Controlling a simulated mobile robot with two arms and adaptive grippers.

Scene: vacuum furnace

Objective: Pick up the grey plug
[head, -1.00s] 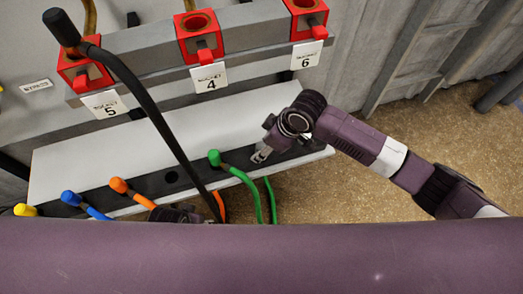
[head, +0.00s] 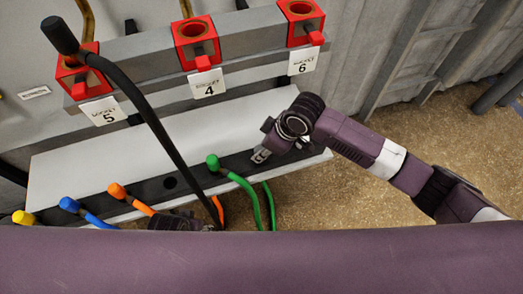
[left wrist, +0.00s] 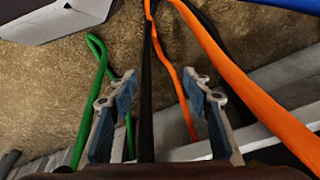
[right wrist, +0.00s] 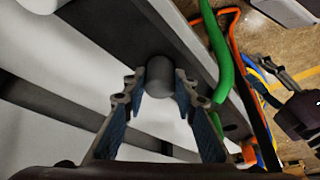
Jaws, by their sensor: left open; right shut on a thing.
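The grey plug (right wrist: 160,76) shows in the right wrist view, seated in the dark strip of the rack. My right gripper (right wrist: 163,92) is shut on it, with one finger on each side. In the head view my right gripper (head: 261,156) is at the right end of the rack strip and the plug is hidden by it. My left gripper (left wrist: 158,85) is open, with a black cable (left wrist: 146,110) passing between its fingers. In the head view part of my left gripper (head: 180,222) shows low, beside the orange cable.
A green plug (head: 213,162), an orange plug (head: 117,191), a blue plug (head: 69,205) and a yellow plug (head: 23,217) sit along the rack. A black-tipped cable (head: 150,115) rises across the view. Red sockets (head: 196,42) 5, 4 and 6 line the rail above.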

